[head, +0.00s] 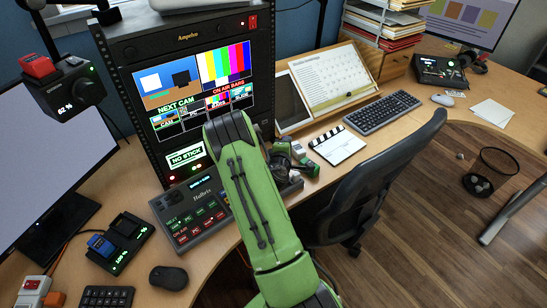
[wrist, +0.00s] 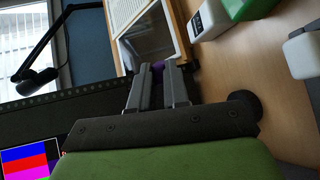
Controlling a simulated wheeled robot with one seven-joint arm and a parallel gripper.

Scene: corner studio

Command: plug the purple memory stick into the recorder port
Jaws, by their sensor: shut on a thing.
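The purple memory stick (wrist: 157,66) shows as a small purple patch between the fingertips of my gripper (wrist: 159,79) in the wrist view. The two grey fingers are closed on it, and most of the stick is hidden. In the head view my green arm hides the fingertips and the stick. The recorder is the tall black rack (head: 124,62) with a lit screen; a small panel (head: 186,157) low on its front reads "NO STICK". I cannot make out the port itself. In the wrist view the fingers are to the right of the rack's perforated edge (wrist: 60,100), apart from it.
A control panel (head: 195,213) with buttons stands before the rack. White-and-green objects (wrist: 210,20) stand close to the fingers' right. A black chair (head: 375,180) is at the desk's front.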

